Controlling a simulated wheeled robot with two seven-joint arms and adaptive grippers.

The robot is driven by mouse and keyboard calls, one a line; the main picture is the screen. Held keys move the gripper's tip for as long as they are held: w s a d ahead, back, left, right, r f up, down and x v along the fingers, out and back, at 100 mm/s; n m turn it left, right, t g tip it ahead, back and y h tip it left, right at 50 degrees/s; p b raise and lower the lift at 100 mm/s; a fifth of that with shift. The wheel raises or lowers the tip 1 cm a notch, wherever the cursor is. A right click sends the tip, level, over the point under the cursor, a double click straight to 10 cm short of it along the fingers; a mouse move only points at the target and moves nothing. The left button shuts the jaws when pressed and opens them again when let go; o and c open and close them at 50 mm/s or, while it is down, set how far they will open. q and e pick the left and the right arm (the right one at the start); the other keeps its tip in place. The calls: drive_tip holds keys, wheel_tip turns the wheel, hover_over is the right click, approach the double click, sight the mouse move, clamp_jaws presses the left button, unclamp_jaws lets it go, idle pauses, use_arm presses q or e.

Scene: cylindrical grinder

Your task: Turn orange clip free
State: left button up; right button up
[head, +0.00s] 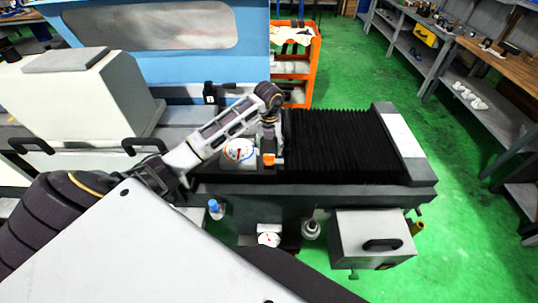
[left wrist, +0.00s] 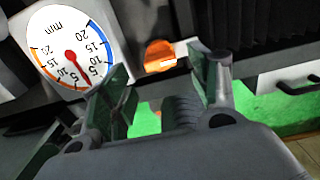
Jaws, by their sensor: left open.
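The orange clip (head: 269,159) sits on the machine's front edge, just right of a round white dial. In the left wrist view the clip (left wrist: 160,55) shows as a rounded orange piece with a pale bar at its side, beyond the fingertips and between them. My left gripper (head: 269,140) points down just above the clip. Its two fingers (left wrist: 168,80) are spread, with nothing held between them. I cannot tell if a finger touches the clip. My right gripper is not in view.
Black bellows (head: 340,140) lie to the right. A grey box with a handle (head: 370,240) juts out at the front. Green floor (head: 455,200) is clear at right.

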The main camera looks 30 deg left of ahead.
sight(269, 155)
use_arm(q)
drive_tip(key=shift+f+p, duration=0.5)
drive_tip(key=shift+f, duration=2.2)
drive_tip(key=c, duration=1)
